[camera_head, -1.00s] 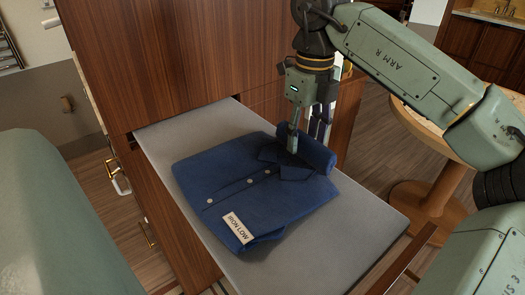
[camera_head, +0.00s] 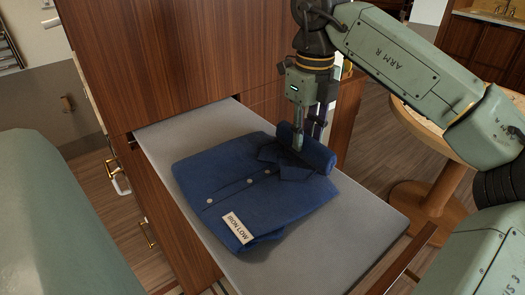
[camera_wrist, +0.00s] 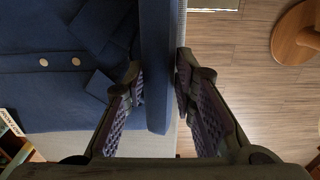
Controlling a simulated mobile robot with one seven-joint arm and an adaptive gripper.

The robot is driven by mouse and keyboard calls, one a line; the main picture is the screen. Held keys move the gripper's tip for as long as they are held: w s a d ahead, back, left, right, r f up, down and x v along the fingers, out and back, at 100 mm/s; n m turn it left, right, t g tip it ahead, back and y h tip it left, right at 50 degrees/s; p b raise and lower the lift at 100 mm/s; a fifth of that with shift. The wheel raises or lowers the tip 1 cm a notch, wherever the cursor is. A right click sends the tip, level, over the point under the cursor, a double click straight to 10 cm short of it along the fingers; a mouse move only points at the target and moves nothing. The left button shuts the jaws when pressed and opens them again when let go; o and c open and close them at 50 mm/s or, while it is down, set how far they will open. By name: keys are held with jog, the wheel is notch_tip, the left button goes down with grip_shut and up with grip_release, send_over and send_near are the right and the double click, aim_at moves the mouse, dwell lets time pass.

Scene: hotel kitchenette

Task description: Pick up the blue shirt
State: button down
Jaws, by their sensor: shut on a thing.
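The blue shirt (camera_head: 245,185) lies folded on the grey pull-out board, with white buttons and a tag reading "IRON LOW". A rolled blue part (camera_head: 308,150) of it lies along its far right edge. My gripper (camera_head: 301,140) points down at that rolled part and is shut on it. In the wrist view my two fingertips (camera_wrist: 157,82) stand on either side of the blue rolled edge (camera_wrist: 155,50), and the flat of the shirt (camera_wrist: 65,65) spreads to the left. The shirt still rests on the board.
The grey board (camera_head: 335,240) sticks out from a wooden cabinet (camera_head: 165,60). A round wooden table (camera_head: 430,185) stands to the right. A green rounded surface (camera_head: 50,220) fills the left. The board's front part is bare.

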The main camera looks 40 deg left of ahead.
jog(key=shift+r+p, duration=0.4)
jog(key=shift+r, duration=0.05)
notch_tip(320, 180, up, 3)
jog(key=p, duration=0.2)
jog(key=shift+p, duration=0.4)
jog(key=r, duration=0.1)
send_over(226, 157)
jog(key=shift+p, duration=0.4)
